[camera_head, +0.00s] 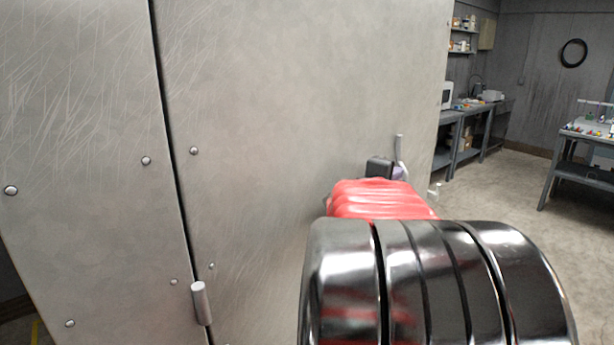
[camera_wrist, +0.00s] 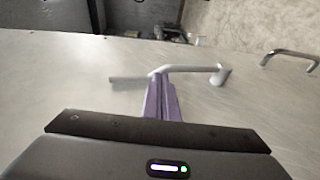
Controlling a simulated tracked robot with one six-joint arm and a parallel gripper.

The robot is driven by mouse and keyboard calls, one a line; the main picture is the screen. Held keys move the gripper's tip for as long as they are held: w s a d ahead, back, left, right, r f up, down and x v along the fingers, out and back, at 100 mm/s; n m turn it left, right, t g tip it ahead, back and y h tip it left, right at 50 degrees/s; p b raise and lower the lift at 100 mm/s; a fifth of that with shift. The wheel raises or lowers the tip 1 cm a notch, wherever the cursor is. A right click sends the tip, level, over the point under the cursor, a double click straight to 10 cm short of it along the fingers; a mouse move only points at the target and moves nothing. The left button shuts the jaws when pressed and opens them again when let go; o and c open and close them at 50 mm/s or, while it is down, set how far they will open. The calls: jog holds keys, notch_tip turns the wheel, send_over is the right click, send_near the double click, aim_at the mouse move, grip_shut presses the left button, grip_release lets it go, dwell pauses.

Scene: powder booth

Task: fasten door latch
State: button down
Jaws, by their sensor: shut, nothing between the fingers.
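The latch is a bent pale metal bar (camera_wrist: 190,69) on the grey metal door (camera_wrist: 60,75) in the wrist view. It runs across the picture and turns down at a round pivot end on the right. Its upright end also shows in the head view (camera_head: 399,148), at the door's right side. My gripper (camera_wrist: 157,80) has purple fingers that are shut with nothing between them. Their tips reach the bar's near side at its left part; I cannot tell whether they touch. In the head view my gripper (camera_head: 399,173) is mostly hidden behind my red and chrome arm.
A second, U-shaped handle (camera_wrist: 291,56) sits to the right of the latch in the wrist view. A hinge barrel (camera_head: 201,303) is on the seam at left. Workbenches (camera_head: 470,125) and a table (camera_head: 590,140) stand behind, with clear floor (camera_head: 500,200) between.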

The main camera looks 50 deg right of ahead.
jog(key=shift+w+d+f, duration=0.1)
jog(key=shift+w+d, duration=0.05)
jog(key=shift+d, duration=0.9)
